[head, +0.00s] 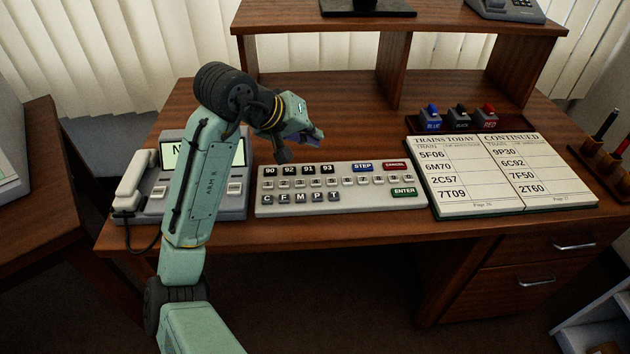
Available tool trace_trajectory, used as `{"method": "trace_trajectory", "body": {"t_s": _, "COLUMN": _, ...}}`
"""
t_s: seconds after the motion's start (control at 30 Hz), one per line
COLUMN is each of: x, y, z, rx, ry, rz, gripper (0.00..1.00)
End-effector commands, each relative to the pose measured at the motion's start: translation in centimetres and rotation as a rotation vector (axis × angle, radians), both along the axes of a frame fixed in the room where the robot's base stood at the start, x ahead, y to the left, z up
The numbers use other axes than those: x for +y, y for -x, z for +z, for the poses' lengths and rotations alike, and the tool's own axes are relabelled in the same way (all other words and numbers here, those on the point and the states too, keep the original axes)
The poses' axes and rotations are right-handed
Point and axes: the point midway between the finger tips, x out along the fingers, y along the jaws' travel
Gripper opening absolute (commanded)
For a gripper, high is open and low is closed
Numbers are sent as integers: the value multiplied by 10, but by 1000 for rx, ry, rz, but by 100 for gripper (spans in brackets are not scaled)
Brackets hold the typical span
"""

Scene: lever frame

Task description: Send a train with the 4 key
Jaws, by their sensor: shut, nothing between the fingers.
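A pale keyboard panel (343,200) lies on the wooden desk. Its middle row of small white number keys (347,182) is too small to read surely, so I cannot tell which one is the 4 key. My gripper (315,138) is shut and empty. In the picture it shows just above the panel's back edge, above the dark 92 and 93 keys, and it appears apart from the panel. The panel also has a blue STEP key (362,167), a red CANCEL key (396,165) and a green ENTER key (404,192).
A desk phone (237,205) stands left of the panel, partly behind my arm. An open book of train codes (505,172) lies to the right. Blue, black and red stamps (460,120) stand behind it. A raised shelf (400,18) spans the back.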

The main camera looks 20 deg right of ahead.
Motion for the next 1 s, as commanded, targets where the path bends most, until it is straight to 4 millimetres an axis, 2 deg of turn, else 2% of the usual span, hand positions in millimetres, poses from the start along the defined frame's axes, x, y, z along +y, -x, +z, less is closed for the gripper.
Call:
{"method": "trace_trajectory", "body": {"t_s": 0.17, "x": 0, "y": 0, "z": -14, "rx": -1, "ry": 0, "rz": 1, "gripper": 0}}
{"method": "trace_trajectory", "body": {"t_s": 0.53, "x": 1, "y": 0, "z": -66, "rx": -1, "ry": 0, "rz": 1, "gripper": 0}}
{"method": "trace_trajectory", "body": {"t_s": 0.7, "x": 0, "y": 0, "z": -81, "rx": -1, "ry": 1, "rz": 0, "gripper": 0}}
{"method": "trace_trajectory", "body": {"t_s": 1.0, "x": 0, "y": 0, "z": -86, "rx": -2, "ry": 1, "rz": 0, "gripper": 0}}
